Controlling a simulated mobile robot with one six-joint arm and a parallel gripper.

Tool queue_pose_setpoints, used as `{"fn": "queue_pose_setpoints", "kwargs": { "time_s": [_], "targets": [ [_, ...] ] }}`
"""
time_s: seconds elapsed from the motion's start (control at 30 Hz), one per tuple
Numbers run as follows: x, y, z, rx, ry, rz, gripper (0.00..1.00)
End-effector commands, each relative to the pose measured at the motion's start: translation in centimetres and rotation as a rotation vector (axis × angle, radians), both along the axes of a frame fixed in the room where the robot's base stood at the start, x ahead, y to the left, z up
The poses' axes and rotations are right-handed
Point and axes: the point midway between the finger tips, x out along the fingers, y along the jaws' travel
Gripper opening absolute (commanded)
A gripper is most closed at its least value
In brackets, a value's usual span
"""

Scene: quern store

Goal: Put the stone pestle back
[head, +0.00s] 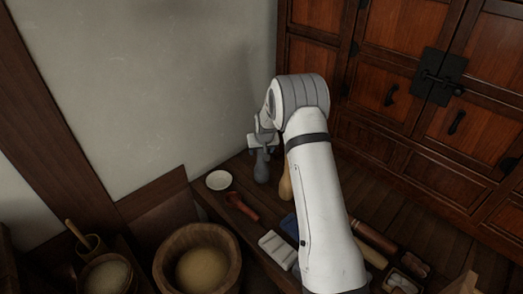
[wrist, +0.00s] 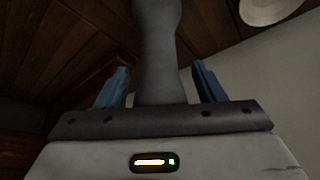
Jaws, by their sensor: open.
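The grey stone pestle (head: 262,168) stands upright on the low wooden table, near the wall. In the wrist view the pestle (wrist: 158,45) rises between the two blue fingers. My gripper (head: 263,143) is at the pestle's upper part, and in the wrist view my gripper (wrist: 161,78) is open with a finger on each side and a visible gap to each. The pestle's far side is hidden, and I cannot make out a resting place for it.
A white dish (head: 219,180), a reddish-brown ladle (head: 241,206), a yellowish club-shaped thing (head: 285,184) and a folded pale cloth (head: 278,249) are near. My arm hides part of the table. A wooden cabinet (head: 400,90) stands behind; a grain tub (head: 203,268) is in front.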

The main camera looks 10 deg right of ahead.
Motion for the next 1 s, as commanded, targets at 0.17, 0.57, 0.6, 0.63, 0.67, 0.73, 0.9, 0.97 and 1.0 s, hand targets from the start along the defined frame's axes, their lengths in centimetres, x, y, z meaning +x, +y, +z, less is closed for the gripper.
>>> {"fn": "queue_pose_setpoints", "kwargs": {
  "time_s": [0.17,0.57,0.6,0.63,0.67,0.73,0.9,0.97,1.0],
  "targets": [
    [-0.8,0.0,2.5,0.0,-0.003,0.0,0.63],
    [-4.1,0.1,9.7,0.0,-0.001,0.001,0.63],
    [-4.3,0.1,10.1,0.0,-0.001,0.001,0.63],
    [-4.5,0.1,10.4,0.0,-0.001,0.001,0.63],
    [-4.6,0.1,10.6,0.0,-0.001,0.001,0.63],
    [-4.9,0.1,11.0,0.0,0.0,0.001,0.63],
    [-7.3,0.1,13.7,-0.001,0.016,0.002,0.63],
    [-9.2,0.1,15.3,-0.001,0.031,0.002,0.63],
    [-10.8,0.1,16.4,-0.001,0.043,0.002,0.63]
  ]
}}
